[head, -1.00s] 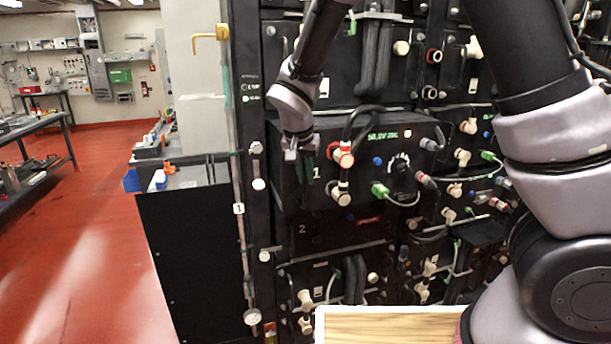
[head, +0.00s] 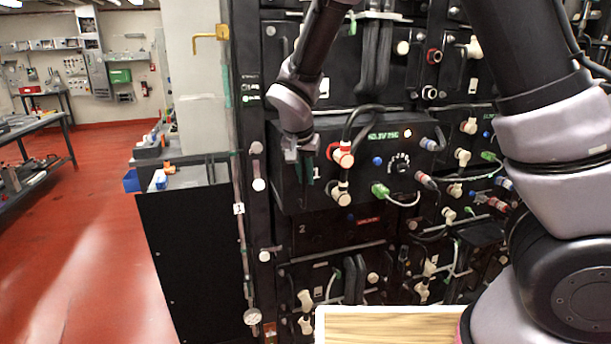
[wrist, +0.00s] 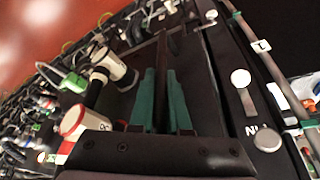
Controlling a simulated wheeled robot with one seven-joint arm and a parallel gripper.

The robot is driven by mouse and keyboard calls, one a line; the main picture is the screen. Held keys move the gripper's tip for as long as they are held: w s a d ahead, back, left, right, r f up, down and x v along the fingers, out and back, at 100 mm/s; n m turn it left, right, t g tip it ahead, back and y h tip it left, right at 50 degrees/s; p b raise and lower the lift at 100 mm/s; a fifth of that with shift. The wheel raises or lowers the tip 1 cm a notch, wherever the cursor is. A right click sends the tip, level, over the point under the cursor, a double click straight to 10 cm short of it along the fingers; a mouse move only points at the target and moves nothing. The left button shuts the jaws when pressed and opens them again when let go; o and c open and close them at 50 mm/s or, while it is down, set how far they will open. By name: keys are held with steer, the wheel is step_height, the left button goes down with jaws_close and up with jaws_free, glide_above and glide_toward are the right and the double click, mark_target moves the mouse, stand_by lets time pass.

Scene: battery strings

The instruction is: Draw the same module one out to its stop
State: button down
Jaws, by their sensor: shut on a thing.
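Module one (head: 360,185) is a black box marked "1", with a lit green display, a dial and several plugs on its face. Its top and left side show, so it stands forward of the rack face. Red and white plugs (head: 342,154) sit at its left, a green plug (head: 380,190) below the dial. My gripper (head: 308,165) is at the left end of the module's face. In the wrist view its green fingers (wrist: 160,100) are shut on a dark upright handle (wrist: 161,65). The fingers partly hide the handle.
Module two (head: 335,230) sits directly below, set further back. A post (head: 238,208) with a pipe and white knobs (head: 258,184) stands close at left. Cables loop across the module's face. A wooden top (head: 390,325) is at the bottom. Red floor at left is open.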

stand_by(0.3)
steer(key=s, duration=0.1)
steer(key=s+d, duration=0.1)
steer(key=s, duration=0.1)
steer(key=shift+s+d, duration=0.15)
steer(key=shift+s, duration=0.05)
steer(key=c, duration=0.9)
jaws_free()
steer(key=shift+w+d, duration=0.15)
steer(key=shift+w, duration=0.05)
steer(key=v, duration=1)
steer(key=shift+s+r, duration=0.2)
steer(key=shift+r, duration=0.15)
